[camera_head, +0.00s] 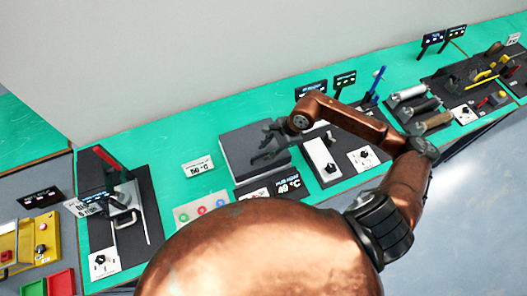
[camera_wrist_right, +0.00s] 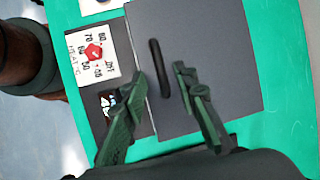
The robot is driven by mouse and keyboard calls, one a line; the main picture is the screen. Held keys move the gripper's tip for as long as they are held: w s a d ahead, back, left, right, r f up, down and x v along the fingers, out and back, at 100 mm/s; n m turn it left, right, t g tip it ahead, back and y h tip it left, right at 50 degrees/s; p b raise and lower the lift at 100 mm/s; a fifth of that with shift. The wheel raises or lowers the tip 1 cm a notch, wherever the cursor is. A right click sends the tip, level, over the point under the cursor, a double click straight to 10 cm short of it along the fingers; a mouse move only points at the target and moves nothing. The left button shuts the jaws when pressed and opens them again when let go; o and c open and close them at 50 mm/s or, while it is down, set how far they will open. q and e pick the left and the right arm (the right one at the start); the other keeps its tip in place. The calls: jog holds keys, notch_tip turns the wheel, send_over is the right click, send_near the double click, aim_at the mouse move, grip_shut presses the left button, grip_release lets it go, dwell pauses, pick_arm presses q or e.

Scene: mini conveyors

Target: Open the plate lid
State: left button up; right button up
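The plate lid is a flat dark grey panel (camera_head: 238,152) near the middle of the green table, and it lies closed. In the right wrist view the lid (camera_wrist_right: 215,50) fills the centre and carries a slim black bar handle (camera_wrist_right: 158,66). My right gripper (camera_head: 268,147) is over the lid's right part in the head view. In the wrist view the right gripper (camera_wrist_right: 160,80) is open, with one finger on each side of the handle. I cannot tell whether either finger touches it. My left gripper is not in view.
A temperature dial with a red knob (camera_wrist_right: 93,50) sits beside the lid. A white "50°C" card (camera_head: 198,166) stands left of it, a dark "40°C" sign (camera_head: 288,186) in front. A white device (camera_head: 322,158) is to the right. A black press (camera_head: 123,218) stands far left.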

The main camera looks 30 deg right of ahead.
jog(key=shift+x, duration=1.4)
jog(key=shift+c, duration=0.3)
grip_shut()
